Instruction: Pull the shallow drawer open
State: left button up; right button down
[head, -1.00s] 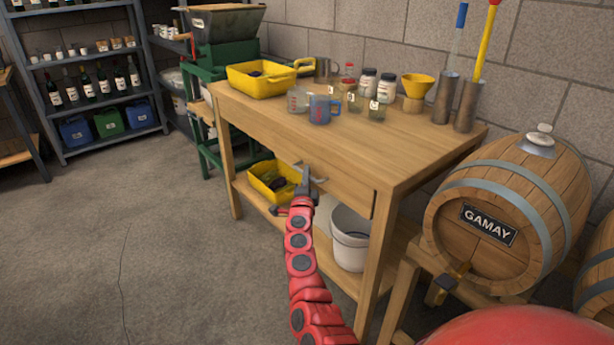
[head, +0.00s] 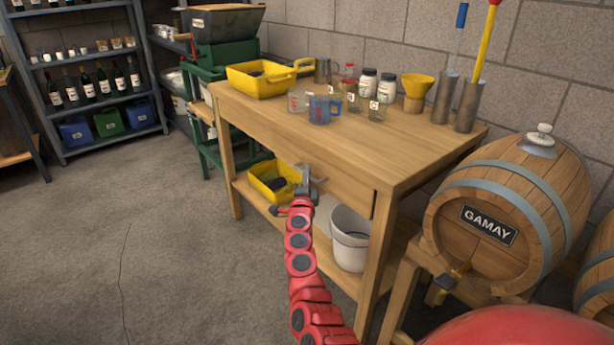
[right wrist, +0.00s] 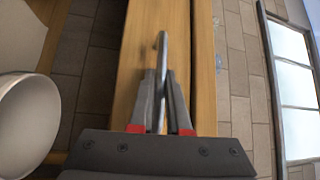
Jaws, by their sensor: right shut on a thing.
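The shallow drawer (head: 345,188) is set in the front of the wooden workbench, under its top. Its front looks flush with the bench, with no clear gap. A grey metal handle (right wrist: 163,52) stands out from the drawer front in the right wrist view. My right gripper (head: 307,183) reaches up to the handle from below in the head view. In the right wrist view my right gripper (right wrist: 162,88) has one finger on each side of the handle bar and is shut on it. In the head view the gripper hides part of the handle. My left gripper is not in view.
The bench top (head: 420,135) holds a yellow tub (head: 258,84), jugs, jars and a funnel. A white bucket (head: 350,245) and a yellow bin (head: 262,185) stand on the lower shelf. A Gamay barrel (head: 530,205) is at right. The floor at left is clear.

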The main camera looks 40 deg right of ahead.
jog(key=shift+a, duration=0.1)
jog(key=s+a+p, duration=0.2)
jog(key=a+p, duration=0.2)
jog(key=a, duration=2.4)
jog(key=shift+s, duration=0.1)
jog(key=c, duration=0.9)
grip_release()
